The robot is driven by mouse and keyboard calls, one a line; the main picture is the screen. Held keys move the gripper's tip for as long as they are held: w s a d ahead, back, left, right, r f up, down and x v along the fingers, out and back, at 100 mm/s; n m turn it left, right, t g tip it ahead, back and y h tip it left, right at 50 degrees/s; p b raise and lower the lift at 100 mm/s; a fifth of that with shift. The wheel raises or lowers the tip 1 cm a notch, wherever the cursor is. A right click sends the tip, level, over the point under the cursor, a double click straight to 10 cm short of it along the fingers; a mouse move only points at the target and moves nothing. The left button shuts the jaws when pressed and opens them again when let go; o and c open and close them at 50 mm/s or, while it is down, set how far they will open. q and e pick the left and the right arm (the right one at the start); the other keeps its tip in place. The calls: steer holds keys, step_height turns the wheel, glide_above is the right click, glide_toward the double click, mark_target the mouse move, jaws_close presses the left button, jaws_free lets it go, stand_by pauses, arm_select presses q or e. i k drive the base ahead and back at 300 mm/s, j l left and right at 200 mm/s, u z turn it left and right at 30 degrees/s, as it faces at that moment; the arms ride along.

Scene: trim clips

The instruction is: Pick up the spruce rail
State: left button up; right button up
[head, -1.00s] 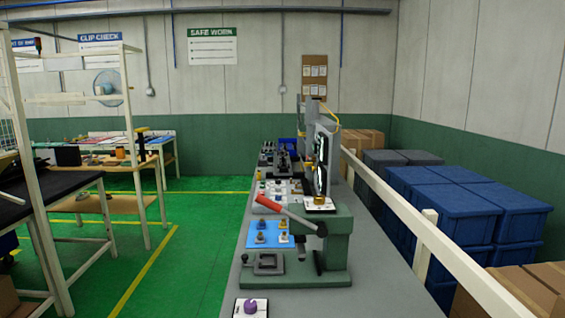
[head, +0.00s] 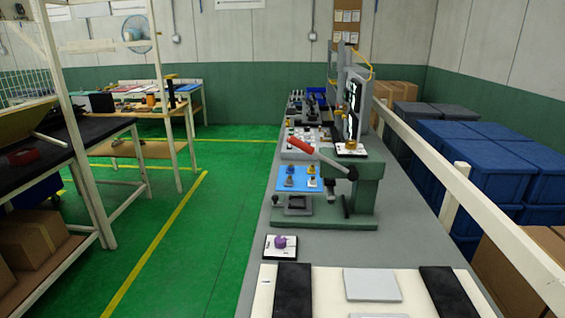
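I cannot make out a spruce rail for certain in the head view. Neither of my grippers shows. The long grey bench (head: 258,262) runs away from me. A cream board (head: 330,300) lies on its near end, with two black strips (head: 292,292) and a light grey plate (head: 371,285) on it. The board is cut off by the bottom edge of the view.
A green lever press (head: 366,200) with a red handle stands on the bench. A purple knob (head: 281,241) on a small plate is nearer. A white railing (head: 490,212) and blue bins (head: 475,150) are right. A black-topped bench (head: 85,133) is left; green floor lies between.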

mark_target(312, 106)
steer(key=k+j+u, duration=0.1)
steer(key=u, duration=0.3)
steer(key=j+u, duration=0.4)
steer(key=k+j+u, duration=0.1)
steer(key=u, duration=0.3)
steer(key=j+u, duration=0.25)
steer(key=u, duration=0.2)
steer(key=i+j+u, duration=0.2)
steer(key=u, duration=0.25)
steer(key=i+j+u, duration=0.2)
steer(key=j+u, duration=0.25)
steer(key=i+z, duration=0.35)
steer(key=z, duration=0.15)
steer(key=i+z, duration=0.45)
steer(key=i+l+z, duration=0.25)
steer(key=z, duration=0.25)
steer(key=i+l+z, duration=0.1)
steer(key=i+z, duration=0.75)
steer(key=z, duration=0.15)
steer(key=i+z, duration=0.2)
steer(key=i, duration=4.5)
steer(key=i+j+z, duration=0.15)
steer(key=i, duration=0.35)
steer(key=i+j+z, duration=0.15)
steer(key=i, duration=0.35)
